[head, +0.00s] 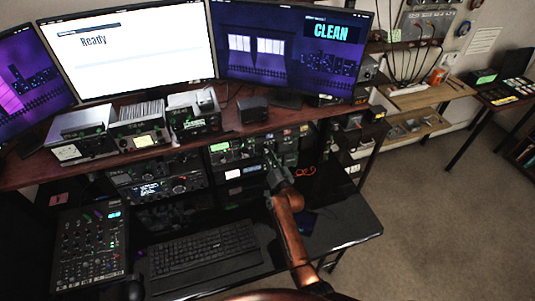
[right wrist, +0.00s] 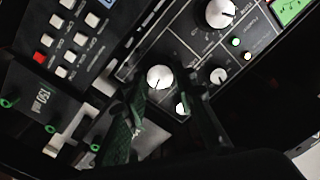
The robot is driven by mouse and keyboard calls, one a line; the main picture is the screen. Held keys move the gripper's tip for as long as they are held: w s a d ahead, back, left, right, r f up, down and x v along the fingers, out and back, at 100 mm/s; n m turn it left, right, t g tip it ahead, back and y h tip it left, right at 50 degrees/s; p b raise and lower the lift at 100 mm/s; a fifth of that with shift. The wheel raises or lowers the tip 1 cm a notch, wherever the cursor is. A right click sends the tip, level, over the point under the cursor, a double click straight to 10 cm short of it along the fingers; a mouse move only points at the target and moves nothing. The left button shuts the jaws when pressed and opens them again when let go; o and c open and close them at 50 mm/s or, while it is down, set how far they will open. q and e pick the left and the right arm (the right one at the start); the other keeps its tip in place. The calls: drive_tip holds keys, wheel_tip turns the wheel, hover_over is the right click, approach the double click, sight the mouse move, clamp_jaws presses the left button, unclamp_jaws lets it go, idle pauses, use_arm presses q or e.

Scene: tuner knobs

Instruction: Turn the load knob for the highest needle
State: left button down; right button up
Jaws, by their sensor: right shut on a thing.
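A tuner with a dark front panel (head: 238,149) sits in the shelf under the desk top. My right gripper (head: 271,156) reaches its front at the right side. In the right wrist view, the two dark green fingers of my right gripper (right wrist: 167,88) stand on either side of a white-faced knob (right wrist: 159,77) with a dark pointer line. The gripper is shut on this knob; its label is not readable. A larger white-faced knob (right wrist: 220,13) is above right. A green-lit meter (right wrist: 291,9) is cut off at the corner; I cannot make out its needle. My left gripper is not in view.
Another white-faced knob (right wrist: 182,108) is partly hidden between the fingers, and a small one (right wrist: 219,75) is at the right. A keyboard (head: 204,248) and a mixer (head: 90,249) lie on the lower desk. Other radio gear (head: 160,185) stands left of the tuner.

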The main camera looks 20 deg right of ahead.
drive_tip(key=shift+m, duration=0.6)
drive_tip(key=o, duration=1.2)
drive_tip(key=shift+c, duration=0.2)
drive_tip(key=s, duration=1.2)
drive_tip(key=shift+d, duration=0.45)
drive_tip(key=shift+f, duration=0.2)
